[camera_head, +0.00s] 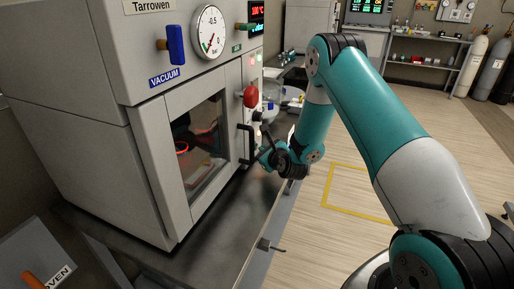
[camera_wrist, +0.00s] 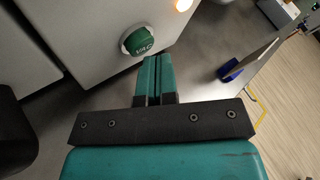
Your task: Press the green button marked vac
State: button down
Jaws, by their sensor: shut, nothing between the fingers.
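The green button (camera_wrist: 139,41) has light lettering that reads VAC and a pale ring around it. It sits on a light grey panel in the upper middle of the wrist view. I cannot make it out in the head view. My gripper (camera_wrist: 157,60) is shut and empty, its teal fingers side by side, the tips just below and right of the button in the picture. I cannot tell how far the tips are from it in depth. In the head view, my arm's end is beside the front of the grey vacuum oven (camera_head: 80,135), near its door handle (camera_head: 247,144).
The oven front has a red knob (camera_head: 250,96), a blue VACUUM handle (camera_head: 175,45) and a round gauge (camera_head: 208,31). A glowing lamp (camera_wrist: 183,5) is right of the button. The bench edge runs below my arm; open floor (camera_head: 340,225) lies to the right.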

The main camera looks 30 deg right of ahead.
jog(key=shift+w+a+p, duration=0.15)
jog(key=shift+p, duration=0.25)
dwell(0.3)
jog(key=shift+s+d+f+b, duration=0.1)
jog(key=shift+s+d+b, duration=0.15)
jog(key=shift+b, duration=0.25)
jog(key=shift+s+d, duration=0.15)
jog(key=shift+s, duration=0.1)
jog(key=shift+b, duration=0.35)
